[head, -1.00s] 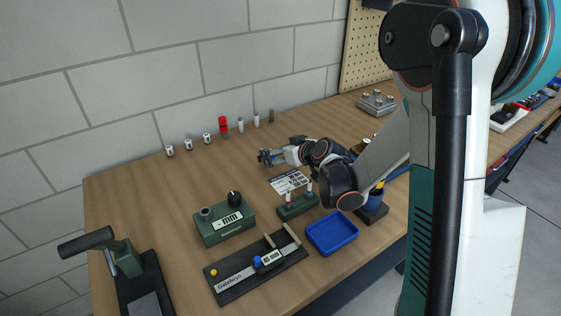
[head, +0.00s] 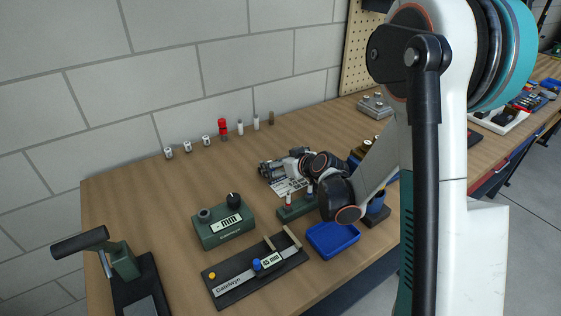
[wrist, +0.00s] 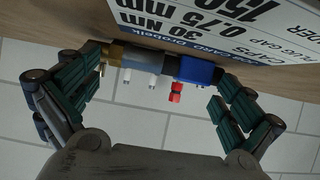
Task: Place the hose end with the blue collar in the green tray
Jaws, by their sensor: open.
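My gripper (head: 268,171) is low over the white printed card (head: 291,186) on the workbench. In the wrist view my gripper (wrist: 160,78) has its two fingers spread wide. A piece with a bright blue band (wrist: 197,70), a grey middle and a brass-coloured end (wrist: 130,57) lies across the gap between them. It looks like the hose end with the blue collar. I cannot tell whether a finger touches it. In the head view this piece is not clear, hidden by or blending with my gripper and arm. No green tray can be made out; the tray (head: 313,248) in the head view is blue.
A green gauge box (head: 222,231), a small green tube stand (head: 284,213) and a black slide gauge (head: 238,290) stand in front. Small white cylinders and a red piece (head: 222,128) line the wall. A lever press (head: 126,262) is at left. Bare bench lies left of my gripper.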

